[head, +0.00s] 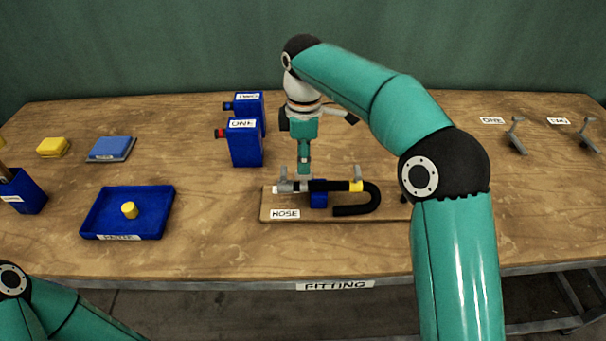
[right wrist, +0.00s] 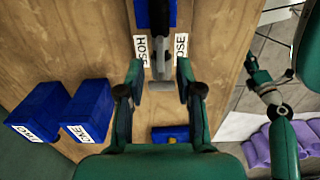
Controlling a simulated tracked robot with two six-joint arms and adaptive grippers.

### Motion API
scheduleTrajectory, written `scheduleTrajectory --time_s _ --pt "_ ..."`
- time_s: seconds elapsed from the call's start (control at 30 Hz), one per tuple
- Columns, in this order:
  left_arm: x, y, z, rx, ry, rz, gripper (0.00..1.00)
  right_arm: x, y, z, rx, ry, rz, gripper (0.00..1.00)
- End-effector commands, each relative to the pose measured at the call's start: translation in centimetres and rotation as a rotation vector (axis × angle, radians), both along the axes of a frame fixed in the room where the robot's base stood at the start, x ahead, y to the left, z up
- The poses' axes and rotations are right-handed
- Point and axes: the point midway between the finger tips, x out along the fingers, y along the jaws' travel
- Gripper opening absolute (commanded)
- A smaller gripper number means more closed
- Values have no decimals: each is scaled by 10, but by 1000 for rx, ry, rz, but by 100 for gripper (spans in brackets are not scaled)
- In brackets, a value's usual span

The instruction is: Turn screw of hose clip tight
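The hose board (head: 390,212), labelled HOSE, lies at the middle of the table. A black hose (head: 352,210) bends in a U on it, with a yellow band near the bend. A grey clip part (head: 284,181) stands at the board's left, and a second grey upright piece shows above the yellow band. My right gripper (head: 304,172) points down over the left part of the hose. In the right wrist view its fingers (right wrist: 158,72) are apart, with a grey piece (right wrist: 160,66) between them; contact cannot be told. My left arm shows at lower left, its gripper out of view.
Blue boxes (head: 245,150) labelled ONE and TWO stand behind left. A blue tray (head: 90,225) with a yellow piece (head: 129,210) lies left. Grey levers (head: 516,135) stand at right. The right front is clear.

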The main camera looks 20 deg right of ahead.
Motion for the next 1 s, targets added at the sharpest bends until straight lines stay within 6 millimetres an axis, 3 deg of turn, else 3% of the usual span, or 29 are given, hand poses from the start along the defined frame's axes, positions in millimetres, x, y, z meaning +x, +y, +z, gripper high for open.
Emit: scheduleTrajectory --time_s 0.1,0.23,0.63,0.87,1.0 --pt "0 0 -4 0 0 0 65 -1 0 -20 0 2 0 35" --pt "0 0 -5 0 0 0 65 0 0 -33 -1 1 0 35" --pt "0 0 -5 0 0 0 65 0 0 -40 0 0 0 35" --pt "0 0 -5 0 0 0 65 0 0 -39 0 0 0 0" --pt "0 0 -5 0 0 0 65 0 0 -39 0 -1 -1 0"
